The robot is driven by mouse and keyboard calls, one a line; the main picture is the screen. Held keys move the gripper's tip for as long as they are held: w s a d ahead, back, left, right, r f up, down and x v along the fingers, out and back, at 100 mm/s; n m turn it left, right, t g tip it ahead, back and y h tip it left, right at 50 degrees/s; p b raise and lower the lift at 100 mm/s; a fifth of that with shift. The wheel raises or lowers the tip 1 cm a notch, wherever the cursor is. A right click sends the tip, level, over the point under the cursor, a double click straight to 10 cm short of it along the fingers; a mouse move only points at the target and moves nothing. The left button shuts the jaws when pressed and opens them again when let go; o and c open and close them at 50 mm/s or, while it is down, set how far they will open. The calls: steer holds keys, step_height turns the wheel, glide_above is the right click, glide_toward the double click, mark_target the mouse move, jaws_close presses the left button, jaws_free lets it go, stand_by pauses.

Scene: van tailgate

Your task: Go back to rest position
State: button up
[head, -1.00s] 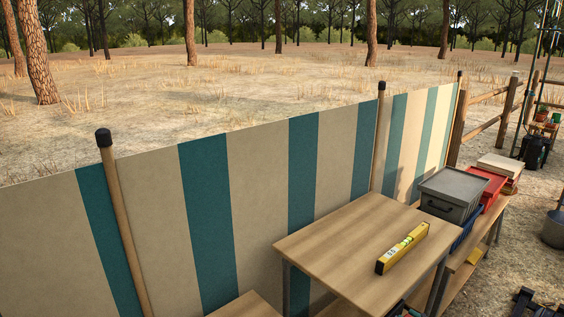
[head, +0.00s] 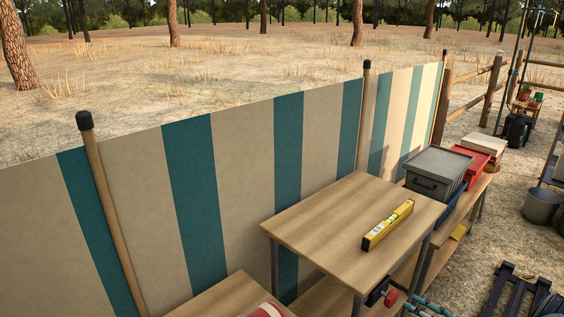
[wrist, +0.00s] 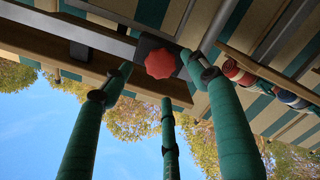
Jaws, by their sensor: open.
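My gripper (wrist: 160,76) has green-wrapped fingers with dark bands, spread apart and open in the wrist view. A red star-shaped knob (wrist: 160,63) on a dark block shows just beyond the fingertips, between them; I cannot tell whether any finger touches it. In the head view the knob (head: 390,298) sits at the near right corner of the wooden table (head: 315,225), below its top. My green fingers (head: 427,305) show just to its right at the lower edge. The rest of my gripper is out of frame there.
A yellow spirit level (head: 388,225) lies on the table. A grey lidded box (head: 437,172) and a red box (head: 473,160) stand behind on a lower bench. A striped windbreak (head: 240,170) runs along the left. A metal bucket (head: 541,205) stands at right.

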mark_target(395, 301)
steer(key=x, duration=0.6)
steer(key=shift+a, duration=0.1)
steer(key=shift+n, duration=0.5)
steer(key=n, duration=0.4)
steer(key=n+b, duration=0.1)
steer(key=n, duration=0.5)
steer(key=n+b, duration=0.4)
steer(key=n, duration=0.7)
steer(key=shift+n, duration=0.3)
